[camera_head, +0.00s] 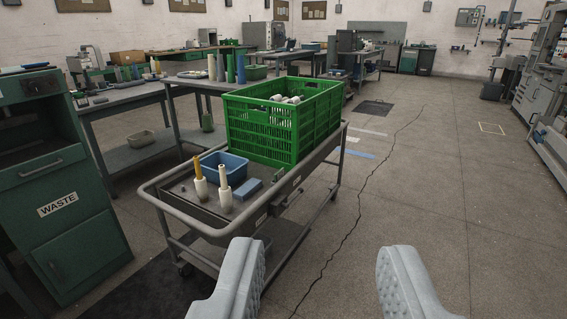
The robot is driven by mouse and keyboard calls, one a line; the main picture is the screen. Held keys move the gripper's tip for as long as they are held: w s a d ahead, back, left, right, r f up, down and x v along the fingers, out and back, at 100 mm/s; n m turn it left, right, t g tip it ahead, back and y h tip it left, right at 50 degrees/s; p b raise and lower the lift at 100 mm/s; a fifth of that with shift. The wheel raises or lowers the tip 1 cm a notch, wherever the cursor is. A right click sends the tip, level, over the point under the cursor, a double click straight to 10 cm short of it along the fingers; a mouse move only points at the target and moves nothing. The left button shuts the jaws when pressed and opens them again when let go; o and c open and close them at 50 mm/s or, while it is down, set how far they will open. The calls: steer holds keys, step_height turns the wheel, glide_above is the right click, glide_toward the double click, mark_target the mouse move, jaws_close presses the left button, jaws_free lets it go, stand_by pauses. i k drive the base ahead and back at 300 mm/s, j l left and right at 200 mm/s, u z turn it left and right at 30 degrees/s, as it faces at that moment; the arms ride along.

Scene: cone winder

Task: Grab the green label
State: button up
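I cannot make out a green label in this view. My gripper (322,252) shows at the bottom with its two grey padded fingers wide apart and nothing between them but floor. It is in front of and to the right of a grey metal cart (190,218). A large green slatted crate (262,130) with white pieces inside stands on the cart. A small pale label shows on the cart's side, too small to read.
The cart also holds a blue bin (224,168), two cones (223,190) and a blue block (247,189). A green cabinet (75,250) with a white WASTE label (58,204) stands at left. Workbenches line the back. Floor (430,190) is open at right.

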mark_target(279, 175)
steer(key=i+l+u, duration=0.1)
steer(key=i, duration=1.7)
steer(key=i+l+u, duration=0.1)
steer(key=i+u, duration=0.15)
steer(key=i, duration=0.15)
